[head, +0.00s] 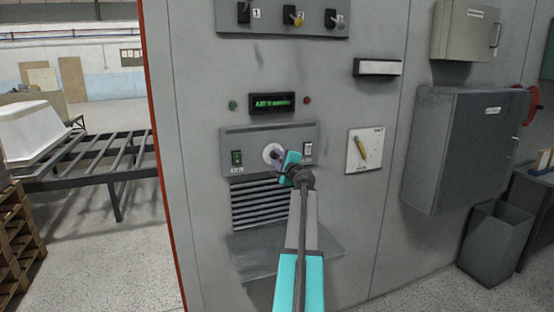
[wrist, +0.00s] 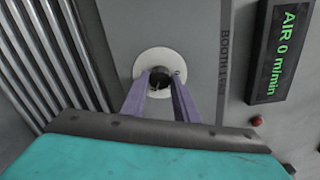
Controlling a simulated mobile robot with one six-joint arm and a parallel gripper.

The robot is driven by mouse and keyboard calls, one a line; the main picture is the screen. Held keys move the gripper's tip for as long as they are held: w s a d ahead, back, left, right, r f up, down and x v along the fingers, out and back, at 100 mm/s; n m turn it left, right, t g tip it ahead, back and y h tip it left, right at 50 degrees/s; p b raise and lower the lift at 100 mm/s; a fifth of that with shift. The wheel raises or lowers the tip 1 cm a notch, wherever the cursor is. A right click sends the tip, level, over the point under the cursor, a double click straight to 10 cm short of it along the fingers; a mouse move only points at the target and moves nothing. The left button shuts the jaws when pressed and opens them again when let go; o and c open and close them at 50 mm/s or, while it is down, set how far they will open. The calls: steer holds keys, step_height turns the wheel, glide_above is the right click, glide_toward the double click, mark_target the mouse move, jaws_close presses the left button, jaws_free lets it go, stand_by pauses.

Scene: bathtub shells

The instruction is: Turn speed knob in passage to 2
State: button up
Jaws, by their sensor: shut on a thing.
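The speed knob (wrist: 161,73) is a small dark knob at the centre of a round white dial (wrist: 143,64) in the wrist view. The dial (head: 269,151) also shows in the head view, on a grey panel below the display. My gripper (wrist: 162,84) is shut on the knob, with one purple finger on each side of it. In the head view my gripper (head: 278,156) reaches the panel and hides the knob. The dial's marks and the knob's pointer cannot be read. The green display (wrist: 278,50) reads "AIR 0 m/min".
A vent grille (head: 259,203) and a sloping ledge (head: 300,250) lie below. A yellow-handled rotary switch (head: 362,150) is to the right. Several levers (head: 293,17) sit above. Grey boxes (head: 460,150) stick out at right.

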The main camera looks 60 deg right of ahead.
steer(key=o, duration=1)
steer(key=shift+w+r, duration=0.1)
steer(key=shift+r, duration=0.1)
steer(key=shift+o, duration=0.3)
steer(key=shift+f, duration=0.1)
steer(key=shift+f, duration=0.1)
steer(key=shift+b+v, duration=0.35)
steer(key=shift+v, duration=0.85)
steer(key=b+v, duration=0.2)
steer(key=v, duration=0.9)
steer(key=shift+a, duration=0.15)
